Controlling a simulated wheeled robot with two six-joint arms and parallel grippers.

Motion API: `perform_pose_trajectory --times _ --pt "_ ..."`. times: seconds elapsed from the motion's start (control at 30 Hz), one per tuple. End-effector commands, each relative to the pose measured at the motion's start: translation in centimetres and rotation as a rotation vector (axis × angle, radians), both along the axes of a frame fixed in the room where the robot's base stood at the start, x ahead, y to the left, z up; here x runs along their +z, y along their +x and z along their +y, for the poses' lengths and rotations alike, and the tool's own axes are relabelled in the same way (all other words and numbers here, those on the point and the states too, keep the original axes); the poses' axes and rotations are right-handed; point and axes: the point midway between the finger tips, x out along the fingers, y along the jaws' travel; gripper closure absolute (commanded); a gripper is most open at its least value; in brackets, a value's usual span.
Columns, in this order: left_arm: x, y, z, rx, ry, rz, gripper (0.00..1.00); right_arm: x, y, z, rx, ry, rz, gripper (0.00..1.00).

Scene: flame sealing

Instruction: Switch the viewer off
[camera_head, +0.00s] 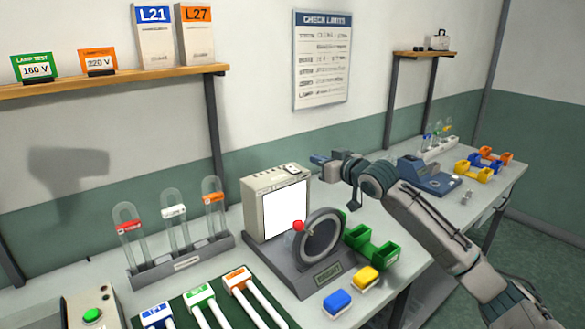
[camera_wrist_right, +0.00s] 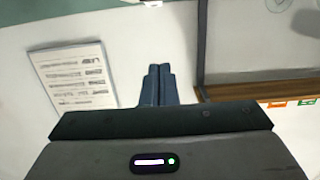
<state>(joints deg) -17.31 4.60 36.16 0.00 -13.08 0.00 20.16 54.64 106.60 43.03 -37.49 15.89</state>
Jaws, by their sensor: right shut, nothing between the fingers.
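The viewer (camera_head: 250,212) is a cream box on the bench with a bright white, lit screen (camera_head: 285,210). A small light-coloured piece with a dark spot, perhaps its switch (camera_head: 291,169), sits on its top. My right gripper (camera_head: 318,160) is shut and empty, above and behind the viewer's right side in the head view, apart from it. Its closed fingers also show in the right wrist view (camera_wrist_right: 157,85), pointing toward the wall. The viewer is not seen in the wrist view. My left gripper is not in view.
A dark round wheel (camera_head: 321,236) with a red knob (camera_head: 298,225) stands before the viewer. A rack of glass tubes (camera_head: 183,260) is left of it. Green bins (camera_head: 371,247) and blue and yellow blocks are to the right. A shelf (camera_head: 120,80) hangs at the upper left.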

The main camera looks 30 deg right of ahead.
Motion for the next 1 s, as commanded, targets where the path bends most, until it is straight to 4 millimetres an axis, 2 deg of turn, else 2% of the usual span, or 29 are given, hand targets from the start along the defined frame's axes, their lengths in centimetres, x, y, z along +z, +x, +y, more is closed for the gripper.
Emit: perform_pose_trajectory --times 0.23,0.37,0.67,0.97,1.0 --pt "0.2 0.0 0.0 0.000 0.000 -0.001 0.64 0.0 0.2 0.0 0.000 0.001 0.001 1.00" --pt "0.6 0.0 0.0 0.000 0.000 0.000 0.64 0.0 1.0 0.1 -0.002 0.005 0.000 1.00" --pt "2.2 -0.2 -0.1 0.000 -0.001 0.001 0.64 -0.3 5.0 0.5 0.001 0.008 0.001 1.00" --pt "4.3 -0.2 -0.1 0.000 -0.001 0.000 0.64 -1.0 10.3 1.0 0.001 0.006 0.002 1.00" --pt "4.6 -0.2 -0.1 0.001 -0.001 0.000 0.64 -2.1 10.1 0.9 0.001 0.003 0.007 1.00"
